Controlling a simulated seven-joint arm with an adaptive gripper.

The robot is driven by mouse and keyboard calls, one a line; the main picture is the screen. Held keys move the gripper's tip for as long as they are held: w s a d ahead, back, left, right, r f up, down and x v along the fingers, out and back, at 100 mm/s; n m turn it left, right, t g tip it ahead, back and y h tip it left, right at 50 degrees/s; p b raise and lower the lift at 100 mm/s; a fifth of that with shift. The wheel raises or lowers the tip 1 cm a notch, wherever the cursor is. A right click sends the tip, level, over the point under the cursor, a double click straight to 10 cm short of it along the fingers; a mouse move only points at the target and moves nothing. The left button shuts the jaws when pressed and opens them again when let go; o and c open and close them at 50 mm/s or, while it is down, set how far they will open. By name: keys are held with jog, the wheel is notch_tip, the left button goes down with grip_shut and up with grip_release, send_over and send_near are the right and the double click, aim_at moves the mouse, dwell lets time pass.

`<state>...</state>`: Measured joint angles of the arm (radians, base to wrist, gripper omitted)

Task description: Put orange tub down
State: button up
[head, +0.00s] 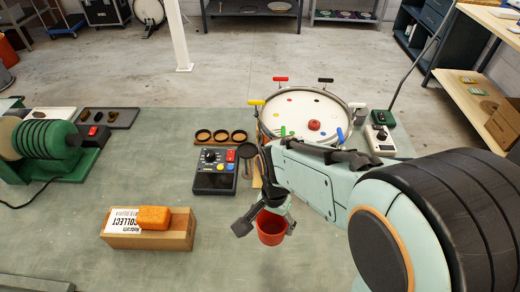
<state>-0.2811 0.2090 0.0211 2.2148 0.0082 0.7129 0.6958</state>
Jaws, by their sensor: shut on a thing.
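The orange tub (271,234), red-orange in this light and round with an open top, is at the lower middle of the head view. My gripper (267,222) is shut on it, with a dark finger at its left and another at its right. The tub looks upright. Whether its base touches the bench or hangs a little above it cannot be told. My arm comes in from the right and covers part of the bench behind the tub.
The green-grey bench (250,270) is bare around and in front of the tub. A wooden box (150,240) with an orange block (154,217) stands left. Behind are a black control box (215,172), a cup rack (221,136) and a drum (305,112).

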jog(key=w+a+f, duration=0.1)
jog(key=w+f, duration=0.2)
jog(key=w+a+f, duration=0.1)
jog(key=w+f, duration=0.2)
jog(key=w, duration=0.1)
jog(key=w+a+f, duration=0.1)
jog(key=w+f, duration=0.2)
jog(key=w, duration=0.1)
jog(key=shift+w+a, duration=0.2)
jog(key=shift+w, duration=0.05)
jog(key=shift+w+f, duration=0.1)
jog(key=shift+f, duration=1.55)
jog(key=shift+f, duration=0.1)
jog(key=o, duration=0.9)
jog(key=shift+o, duration=0.2)
notch_tip(320, 180, up, 12)
jog(key=shift+r, duration=0.2)
